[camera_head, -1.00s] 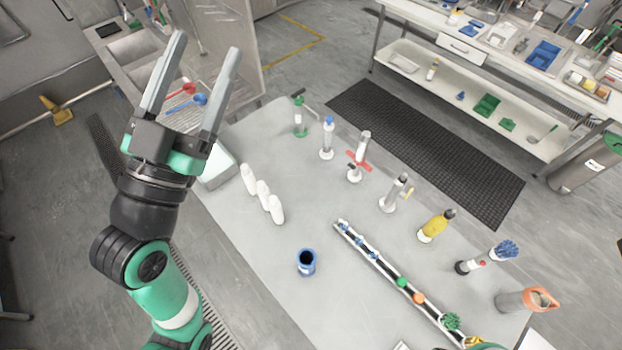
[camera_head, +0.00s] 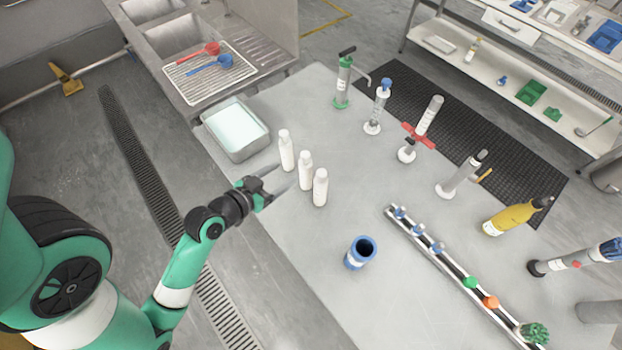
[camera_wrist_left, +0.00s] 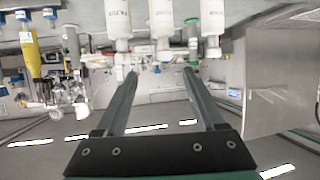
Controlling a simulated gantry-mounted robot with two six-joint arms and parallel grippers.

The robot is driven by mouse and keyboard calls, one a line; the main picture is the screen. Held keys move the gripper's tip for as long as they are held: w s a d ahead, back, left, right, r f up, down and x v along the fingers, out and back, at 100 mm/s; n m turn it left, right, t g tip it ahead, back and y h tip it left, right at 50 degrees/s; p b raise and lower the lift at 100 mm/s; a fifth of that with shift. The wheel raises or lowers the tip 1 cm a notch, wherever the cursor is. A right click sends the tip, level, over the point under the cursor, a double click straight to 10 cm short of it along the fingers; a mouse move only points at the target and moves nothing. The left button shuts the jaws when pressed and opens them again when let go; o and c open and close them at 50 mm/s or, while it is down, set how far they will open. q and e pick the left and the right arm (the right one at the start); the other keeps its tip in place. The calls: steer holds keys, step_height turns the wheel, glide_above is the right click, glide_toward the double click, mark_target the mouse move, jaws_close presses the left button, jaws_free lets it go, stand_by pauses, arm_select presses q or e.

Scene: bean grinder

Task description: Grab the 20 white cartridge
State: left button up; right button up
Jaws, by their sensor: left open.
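Three white cartridges stand upright in a row near the table's left edge: the far one (camera_head: 286,152), the middle one (camera_head: 305,171) and the near one (camera_head: 320,188). Their printed labels are too small to read, so I cannot tell which is the 20. My left gripper (camera_head: 281,178) is open and empty, just left of the row, fingers pointing toward it. In the upside-down left wrist view, the middle cartridge (camera_wrist_left: 162,20) lines up between the open fingers (camera_wrist_left: 160,73), with one cartridge (camera_wrist_left: 118,20) on the left and another (camera_wrist_left: 212,20) on the right. My right gripper is not in view.
A blue cup (camera_head: 359,253) stands nearer on the table (camera_head: 300,250). A tray of pale liquid (camera_head: 237,129) sits at the left corner. Several dispensers stand along the back, beyond a long rack (camera_head: 455,268). The table around the cup is clear.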

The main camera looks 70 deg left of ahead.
mark_target(302, 158)
arm_select(q)
steer(key=x, duration=0.6)
steer(key=shift+w+a+f, duration=0.1)
steer(key=shift+w+a, duration=0.1)
steer(key=shift+a, duration=0.2)
steer(key=b+x, duration=0.1)
steer(key=x, duration=0.4)
steer(key=shift+a, duration=0.15)
jaws_close()
stand_by(0.9)
